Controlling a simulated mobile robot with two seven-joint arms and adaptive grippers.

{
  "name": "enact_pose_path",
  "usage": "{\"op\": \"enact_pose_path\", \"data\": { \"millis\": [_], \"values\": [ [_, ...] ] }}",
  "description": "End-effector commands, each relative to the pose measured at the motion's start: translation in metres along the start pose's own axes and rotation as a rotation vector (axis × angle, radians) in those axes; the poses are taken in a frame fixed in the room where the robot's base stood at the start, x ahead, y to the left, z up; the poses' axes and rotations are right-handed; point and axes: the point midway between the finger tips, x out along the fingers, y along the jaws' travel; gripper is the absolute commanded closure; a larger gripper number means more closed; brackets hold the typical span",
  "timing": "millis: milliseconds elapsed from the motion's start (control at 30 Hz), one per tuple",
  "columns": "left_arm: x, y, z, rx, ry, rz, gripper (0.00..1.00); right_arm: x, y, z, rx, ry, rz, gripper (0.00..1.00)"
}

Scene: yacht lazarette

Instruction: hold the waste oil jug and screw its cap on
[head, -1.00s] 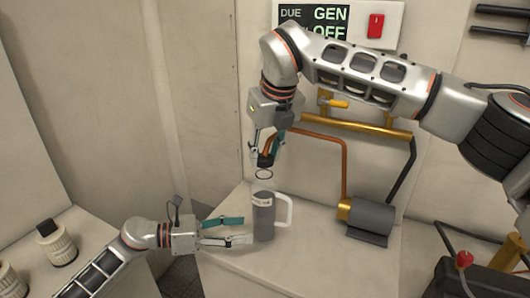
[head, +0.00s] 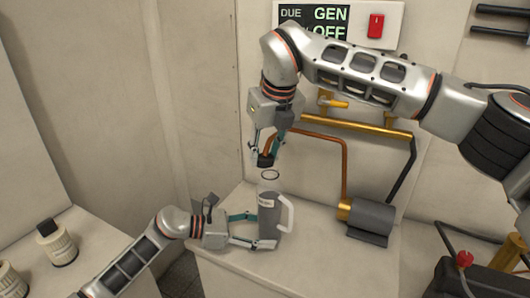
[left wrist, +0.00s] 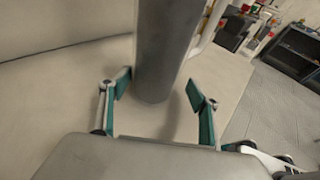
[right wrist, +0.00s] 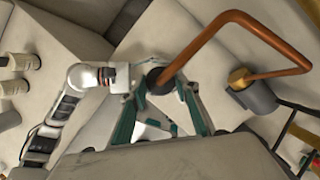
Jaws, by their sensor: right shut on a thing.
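The waste oil jug (head: 268,212) is a tall grey container with a white handle and a pale label, on the white bench, tilted slightly in the head view. My left gripper (head: 256,230) is open, with its fingers on either side of the jug's lower body; the left wrist view shows the grey jug (left wrist: 165,50) between the spread fingers (left wrist: 160,92). My right gripper (head: 265,153) is above, shut on the black cap (head: 265,161). The cap (right wrist: 160,80) also shows in the right wrist view.
A grey motor-like cylinder (head: 370,216) with a brass end stands right of the jug. A copper pipe (head: 343,160) rises from it and runs close behind my right gripper. White containers (head: 57,243) stand on the left bench. A black box (head: 470,280) is at lower right.

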Motion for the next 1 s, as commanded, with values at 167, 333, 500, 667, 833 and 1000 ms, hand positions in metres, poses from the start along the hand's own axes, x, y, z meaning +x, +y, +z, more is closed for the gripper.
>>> {"op": "enact_pose_path", "data": {
  "millis": [167,333,500,667,833,1000],
  "values": [
    [0.014,-0.001,-0.001,-0.002,0.000,-0.002,0.39,0.000,0.000,0.000,0.000,0.000,0.000,0.76],
    [0.018,-0.001,0.000,0.000,0.000,-0.001,0.39,0.000,0.000,0.000,0.000,0.000,0.000,0.76],
    [0.019,-0.001,0.000,0.000,-0.001,-0.001,0.39,0.000,0.000,0.000,0.000,0.000,0.000,0.76],
    [0.018,-0.001,0.000,-0.001,-0.001,-0.001,0.65,0.000,0.000,0.000,0.000,0.000,0.000,0.76],
    [0.018,-0.001,0.000,-0.001,-0.001,-0.001,0.41,0.000,0.000,0.000,0.000,0.000,0.000,0.76],
    [0.018,-0.001,0.000,-0.001,-0.001,-0.001,0.32,0.000,0.000,0.000,0.000,0.000,0.000,0.76]
  ]
}}
